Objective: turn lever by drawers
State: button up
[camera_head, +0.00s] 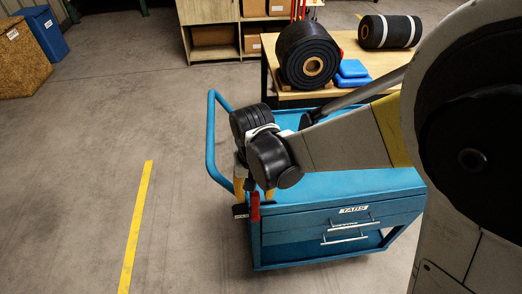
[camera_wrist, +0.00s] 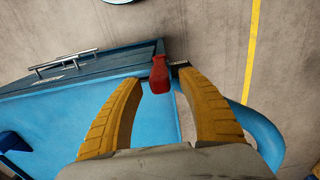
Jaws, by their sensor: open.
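The lever has a red handle (camera_head: 254,207) at the front left corner of the blue cart (camera_head: 350,188), left of the drawers (camera_head: 342,219). In the wrist view the red handle (camera_wrist: 159,76) shows between the yellow fingertips, with a gap on each side. My gripper (camera_head: 254,191) points down over this corner and is open and empty. In the wrist view its two fingers (camera_wrist: 160,88) spread to either side of the handle. I cannot tell how deep the handle sits between them. A dark piece (camera_wrist: 180,65) shows beside the handle.
The cart's blue push rail (camera_head: 211,140) curves close on the left of my gripper. A wooden bench (camera_head: 290,93) with black rolls (camera_head: 307,55) stands behind the cart. The floor (camera_head: 180,220) to the left is clear, with a yellow line (camera_head: 136,225).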

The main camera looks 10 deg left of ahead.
jog(key=shift+f, duration=0.6)
grip_shut()
jog(key=a+h, duration=0.1)
jog(key=a+h+b, duration=0.1)
jog(key=a+h, duration=0.1)
jog(key=shift+s+a+f+t, duration=0.15)
jog(key=shift+s+f+t, duration=0.05)
jog(key=shift+s+t, duration=0.2)
grip_release()
